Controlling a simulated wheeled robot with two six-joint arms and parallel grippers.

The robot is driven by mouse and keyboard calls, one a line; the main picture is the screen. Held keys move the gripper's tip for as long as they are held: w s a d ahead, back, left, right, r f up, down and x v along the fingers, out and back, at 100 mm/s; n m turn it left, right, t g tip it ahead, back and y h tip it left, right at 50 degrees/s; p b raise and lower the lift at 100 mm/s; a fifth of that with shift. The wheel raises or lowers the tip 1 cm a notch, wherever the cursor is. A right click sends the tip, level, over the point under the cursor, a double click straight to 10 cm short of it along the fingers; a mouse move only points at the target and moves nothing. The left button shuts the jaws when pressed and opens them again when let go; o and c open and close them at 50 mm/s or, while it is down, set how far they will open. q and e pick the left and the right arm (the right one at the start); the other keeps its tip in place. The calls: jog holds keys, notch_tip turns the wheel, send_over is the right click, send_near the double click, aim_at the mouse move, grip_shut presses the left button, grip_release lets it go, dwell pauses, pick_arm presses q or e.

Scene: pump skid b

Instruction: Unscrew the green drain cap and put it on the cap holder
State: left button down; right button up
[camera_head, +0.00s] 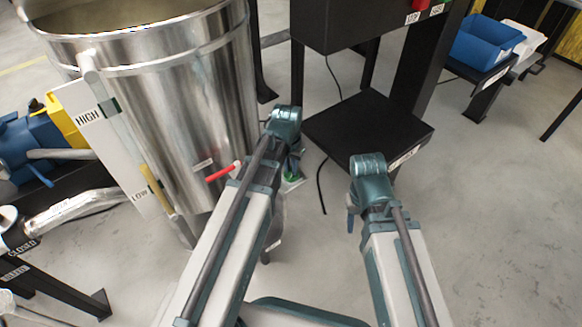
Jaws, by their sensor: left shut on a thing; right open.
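A small patch of green, the drain cap (291,177), shows just right of the steel tank's lower side. My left gripper (293,166) is at it, pointing down and shut on it. The wrist and forearm hide most of the cap, and I cannot tell whether it still sits on its drain thread. My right gripper (352,214) hangs open and empty over bare floor, to the right of the cap. I cannot make out a cap holder for certain.
The steel tank (190,110) with a red-handled valve (220,173) stands close left of my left arm. A low black shelf (370,128) with a label is just ahead, between the arms. A blue bin (486,42) is at the far right. Floor at right is free.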

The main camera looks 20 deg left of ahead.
aim_at(289, 175)
pick_arm(q)
jog(key=c, duration=0.8)
grip_release()
notch_tip(289, 175, up, 14)
jog(key=s+p, duration=0.1)
jog(key=p, duration=1.2)
jog(key=shift+s+f+p, duration=0.15)
jog(key=shift+s+p, duration=0.15)
jog(key=shift+p, duration=0.1)
pick_arm(e)
notch_tip(289, 175, up, 14)
jog(key=shift+f, duration=0.15)
pick_arm(q)
jog(key=shift+s+a+f, duration=0.1)
pick_arm(e)
jog(key=shift+s+a+f, duration=0.1)
jog(key=shift+s, duration=0.05)
